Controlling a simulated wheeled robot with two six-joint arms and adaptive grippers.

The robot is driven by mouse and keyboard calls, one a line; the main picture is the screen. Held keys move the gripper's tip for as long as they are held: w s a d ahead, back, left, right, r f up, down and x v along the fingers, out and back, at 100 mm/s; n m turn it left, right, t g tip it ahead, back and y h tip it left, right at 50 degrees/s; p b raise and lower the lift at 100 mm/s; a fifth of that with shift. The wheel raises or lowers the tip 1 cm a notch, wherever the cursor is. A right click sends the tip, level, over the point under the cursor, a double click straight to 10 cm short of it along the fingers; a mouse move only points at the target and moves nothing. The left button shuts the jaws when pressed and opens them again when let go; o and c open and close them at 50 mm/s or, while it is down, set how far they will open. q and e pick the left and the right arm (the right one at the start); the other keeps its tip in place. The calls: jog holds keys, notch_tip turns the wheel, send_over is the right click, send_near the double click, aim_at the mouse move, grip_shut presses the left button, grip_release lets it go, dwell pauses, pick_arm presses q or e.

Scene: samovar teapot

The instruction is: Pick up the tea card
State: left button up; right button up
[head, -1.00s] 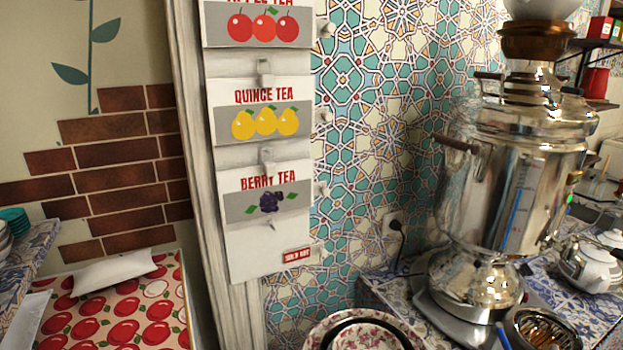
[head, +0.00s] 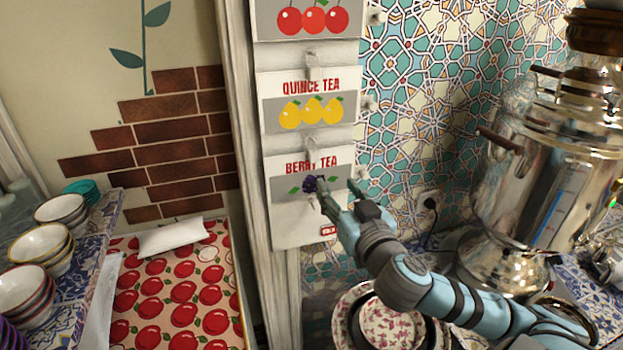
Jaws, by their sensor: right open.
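Several tea cards hang in a column on the white post. The berry tea card (head: 287,222) is lowest, with dark berries and a red mark at its lower right corner. The quince tea card (head: 270,100) hangs above it, and a card with three red fruits (head: 265,18) is at the top edge. My right gripper (head: 338,190) is open in front of the berry tea card and covers part of its picture. One finger is over the berries, the other near the card's right edge. I cannot tell if it touches the card. My left gripper is not in view.
A metal samovar (head: 530,180) stands on the tiled counter at right. Floral plates (head: 385,325) lie below my right arm. Stacked bowls (head: 38,245) stand at left, beside a red apple-patterned cloth (head: 180,300) with a white packet (head: 172,238) on it.

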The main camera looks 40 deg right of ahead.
aim_at(315, 162)
jog(key=x, duration=0.6)
jog(key=b+x, duration=0.1)
jog(key=x, duration=0.6)
jog(key=shift+f, duration=0.25)
jog(key=shift+w+f, duration=0.1)
jog(key=shift+w, duration=0.2)
jog(key=shift+w+d+f, duration=0.1)
jog(key=shift+w+f, duration=0.05)
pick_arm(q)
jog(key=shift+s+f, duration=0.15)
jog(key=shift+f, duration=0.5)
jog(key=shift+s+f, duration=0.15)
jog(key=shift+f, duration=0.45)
pick_arm(e)
grip_shut()
